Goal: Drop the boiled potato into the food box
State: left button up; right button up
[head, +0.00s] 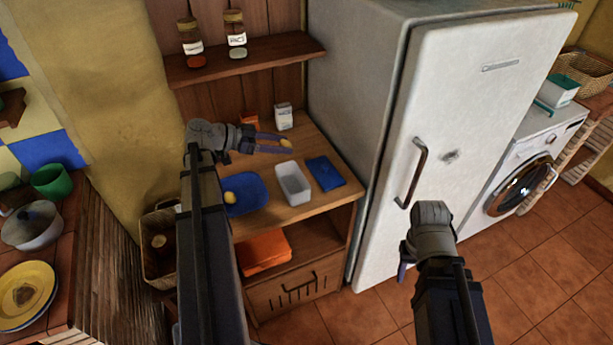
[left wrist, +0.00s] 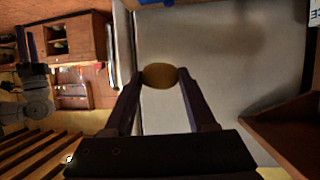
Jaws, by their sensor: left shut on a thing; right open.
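My left gripper (head: 281,144) is shut on a yellow-brown boiled potato (head: 286,143), held at its fingertips above the back part of the wooden counter. In the left wrist view the potato (left wrist: 160,76) sits between the two fingertips. The food box (head: 294,188), a white open-topped container, stands on the counter, nearer than the held potato and slightly to its right in the head view. A second yellow potato-like thing (head: 230,197) lies on a blue tray (head: 249,193) to the left. My right gripper (head: 402,272) is low in front of the fridge, with its fingers mostly hidden.
A flat blue item (head: 326,173) lies right of the food box. A white carton (head: 284,116) stands at the counter's back. The fridge (head: 470,120) bounds the counter on the right. A shelf with jars (head: 245,58) hangs above.

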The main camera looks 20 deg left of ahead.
pick_arm(q)
jog(key=shift+f, duration=0.15)
jog(key=shift+f+b, duration=0.6)
jog(key=shift+b, duration=0.25)
notch_tip(320, 180, down, 4)
jog(key=b, duration=0.4)
jog(key=shift+f, duration=0.25)
jog(key=o, duration=1.4)
jog(key=shift+r, duration=0.1)
